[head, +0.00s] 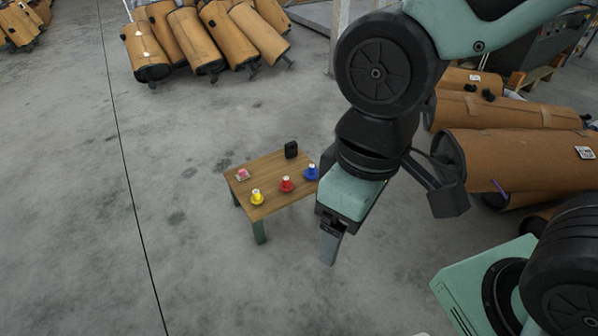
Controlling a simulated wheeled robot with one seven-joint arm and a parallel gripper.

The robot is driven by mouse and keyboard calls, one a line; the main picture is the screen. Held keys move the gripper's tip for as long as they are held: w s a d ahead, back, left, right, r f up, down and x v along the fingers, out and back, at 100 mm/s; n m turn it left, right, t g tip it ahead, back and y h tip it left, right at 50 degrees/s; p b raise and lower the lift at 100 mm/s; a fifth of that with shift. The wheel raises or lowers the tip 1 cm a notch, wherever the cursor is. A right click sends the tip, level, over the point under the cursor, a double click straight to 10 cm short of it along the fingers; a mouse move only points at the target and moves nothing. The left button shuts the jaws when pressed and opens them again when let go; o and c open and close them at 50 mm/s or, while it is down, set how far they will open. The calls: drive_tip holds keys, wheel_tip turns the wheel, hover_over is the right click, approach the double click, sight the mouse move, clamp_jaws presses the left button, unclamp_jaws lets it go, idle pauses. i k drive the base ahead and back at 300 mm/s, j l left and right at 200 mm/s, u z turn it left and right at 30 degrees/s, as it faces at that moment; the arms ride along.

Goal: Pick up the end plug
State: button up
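A small wooden table (262,207) with green legs stands on the floor left of my arm. On it are a yellow plug-like piece (257,197), a red one (286,184) and a blue one (311,173), each with a pale top. I cannot tell which of these is the end plug. My gripper (328,249) points down over the floor, in front of and to the right of the table, apart from the pieces. Its fingers overlap in this view, so its opening is hidden. No held object shows.
A black block (291,149) stands at the table's back edge and a small pink-and-white item (242,174) at its left. The floor left of the table is clear.

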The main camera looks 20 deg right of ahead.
sight(311, 173)
drive_tip(key=z, duration=3)
drive_tip(key=l+u, duration=0.1)
drive_tip(key=u, duration=2.65)
drive_tip(key=i+j+z, duration=0.15)
drive_tip(key=i+j, duration=0.2)
drive_tip(key=i, duration=0.25)
drive_tip(key=i+j+z, duration=0.15)
drive_tip(key=i+j, duration=0.2)
drive_tip(key=i, duration=0.2)
